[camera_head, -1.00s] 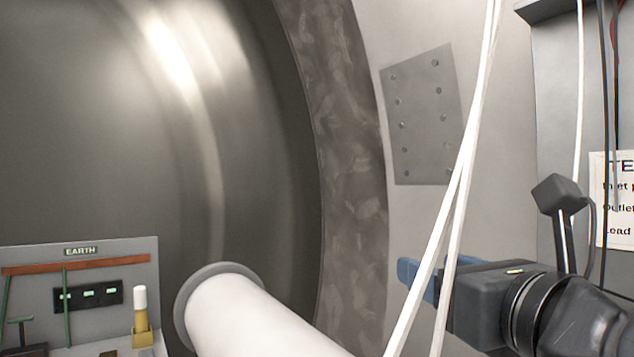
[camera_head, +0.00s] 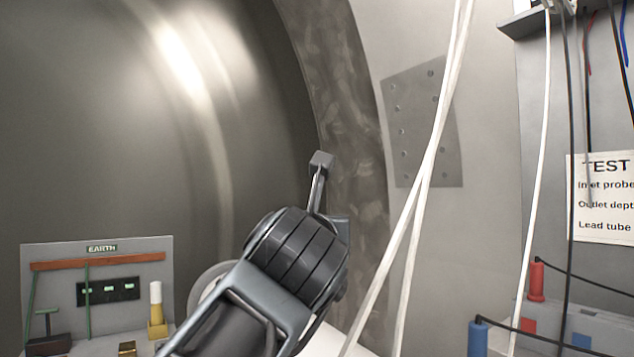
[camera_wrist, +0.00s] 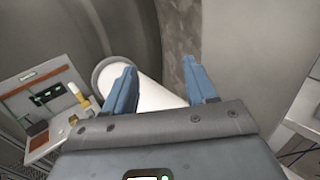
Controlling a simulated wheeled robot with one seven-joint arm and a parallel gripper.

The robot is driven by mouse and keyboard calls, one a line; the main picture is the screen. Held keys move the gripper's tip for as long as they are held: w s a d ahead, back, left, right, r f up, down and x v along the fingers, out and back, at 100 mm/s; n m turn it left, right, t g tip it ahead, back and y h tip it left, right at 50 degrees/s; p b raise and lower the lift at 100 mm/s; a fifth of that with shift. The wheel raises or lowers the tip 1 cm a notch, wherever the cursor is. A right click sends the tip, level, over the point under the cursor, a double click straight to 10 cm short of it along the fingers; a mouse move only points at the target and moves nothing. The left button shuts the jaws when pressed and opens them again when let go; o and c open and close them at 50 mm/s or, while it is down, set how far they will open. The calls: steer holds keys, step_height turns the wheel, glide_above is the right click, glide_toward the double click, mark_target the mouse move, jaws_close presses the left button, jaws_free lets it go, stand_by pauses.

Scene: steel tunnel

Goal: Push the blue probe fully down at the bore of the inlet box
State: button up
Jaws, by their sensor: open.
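A blue cylindrical probe (camera_head: 477,338) with a black lead stands upright at the bottom right of the head view, cut off by the frame edge. Whether it sits in a bore is not visible. A grey box top (camera_head: 560,318) beside it bears a red and a blue square; I cannot tell whether this is the inlet box. My gripper (camera_wrist: 160,66) is open and empty in the wrist view, its blue fingers in front of a white tube.
A red probe (camera_head: 536,280) stands behind the blue one. White lines (camera_head: 408,230) hang between my arm and the probes. A white tube (camera_wrist: 158,96) lies ahead of my fingers. The EARTH panel (camera_head: 100,290) with a yellow-and-white post (camera_head: 157,308) is at left. A TEST sign (camera_head: 603,200) is at right.

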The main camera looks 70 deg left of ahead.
step_height(320, 180, up, 7)
steer(key=m+t+h, duration=0.1)
steer(key=m+t, duration=0.1)
steer(key=t, duration=0.1)
steer(key=shift+a+h, duration=0.3)
steer(key=shift+a, duration=0.05)
steer(key=shift+r, duration=0.1)
stand_by(0.3)
